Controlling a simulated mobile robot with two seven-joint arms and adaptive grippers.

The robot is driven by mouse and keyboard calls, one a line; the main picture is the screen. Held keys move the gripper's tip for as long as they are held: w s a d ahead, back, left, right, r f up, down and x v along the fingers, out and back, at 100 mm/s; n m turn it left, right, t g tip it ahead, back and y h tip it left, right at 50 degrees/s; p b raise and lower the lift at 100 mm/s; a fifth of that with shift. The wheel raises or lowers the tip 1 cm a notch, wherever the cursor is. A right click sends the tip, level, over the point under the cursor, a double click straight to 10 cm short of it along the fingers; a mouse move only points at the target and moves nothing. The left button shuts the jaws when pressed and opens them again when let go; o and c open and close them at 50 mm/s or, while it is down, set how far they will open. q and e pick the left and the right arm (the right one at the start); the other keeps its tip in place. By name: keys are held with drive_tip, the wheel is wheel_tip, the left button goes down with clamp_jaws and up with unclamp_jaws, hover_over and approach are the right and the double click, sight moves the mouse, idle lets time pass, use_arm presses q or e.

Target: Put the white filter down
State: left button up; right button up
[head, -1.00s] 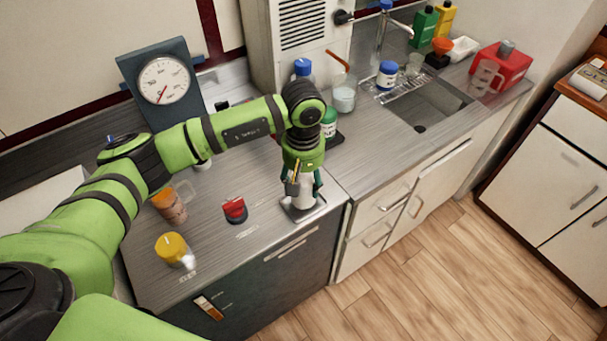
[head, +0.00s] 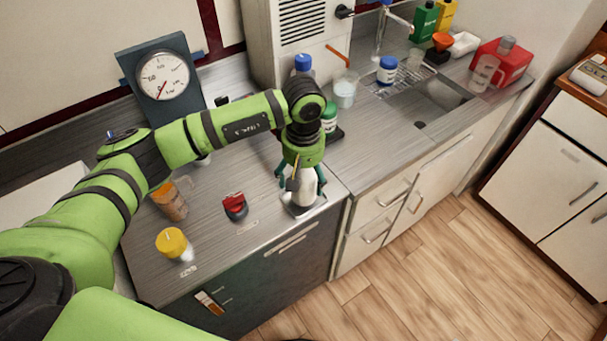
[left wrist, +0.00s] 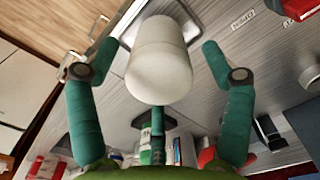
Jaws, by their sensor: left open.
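The white filter (head: 304,185) stands upright on a small metal plate (head: 319,205) near the counter's front edge. My left gripper (head: 300,178) is above and around it, with its green fingers open on either side. In the left wrist view, the filter (left wrist: 159,60) is a rounded white body between the spread fingers of the gripper (left wrist: 157,62), and gaps show on both sides. The filter's far end rests at the plate (left wrist: 125,38). My right gripper is not in view.
A red-topped block (head: 235,206), a yellow-lidded jar (head: 172,243) and a brown-filled cup (head: 170,200) stand to the left. A dial gauge (head: 163,78) stands behind. A green-labelled bottle (head: 329,120) is close behind the gripper. The sink (head: 440,95) is at right.

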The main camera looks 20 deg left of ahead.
use_arm(q)
wheel_tip(320, 180, up, 11)
drive_tip(key=b, duration=0.4)
drive_tip(key=shift+r, duration=0.4)
drive_tip(key=shift+f, duration=0.1)
